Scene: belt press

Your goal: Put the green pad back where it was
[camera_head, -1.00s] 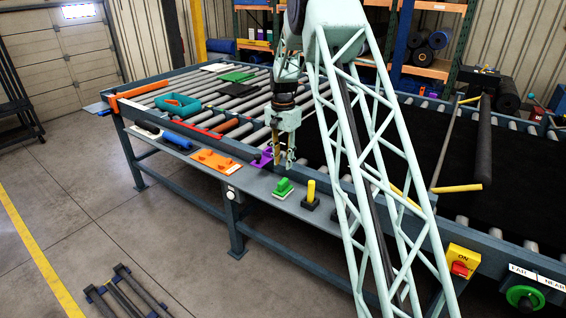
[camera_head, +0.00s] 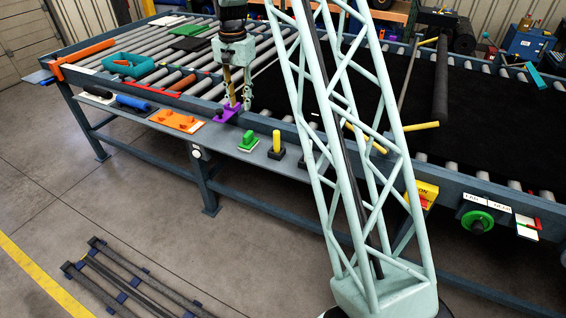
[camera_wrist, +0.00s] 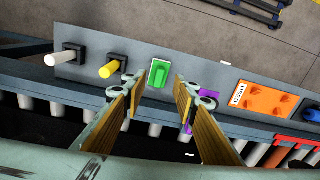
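A green block with a raised grip and a pale base (camera_head: 248,140) stands on the grey shelf along the table's front; it also shows in the wrist view (camera_wrist: 159,72). A flat green sheet (camera_head: 188,30) lies on the rollers at the back left. I cannot tell which is the task's green pad. My gripper (camera_head: 240,106) is open and empty, above and behind the green block, close to a purple piece (camera_head: 227,113). In the wrist view my gripper's fingers (camera_wrist: 160,84) are apart, with the green block beyond the gap and nothing between them.
On the shelf (camera_head: 290,167) are an orange plate (camera_head: 177,121) to the left and a yellow-handled tool (camera_head: 277,145) to the right. A dark flat sheet (camera_head: 190,44) and a teal tray (camera_head: 130,64) lie on the rollers. A black belt (camera_head: 480,110) covers the right side.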

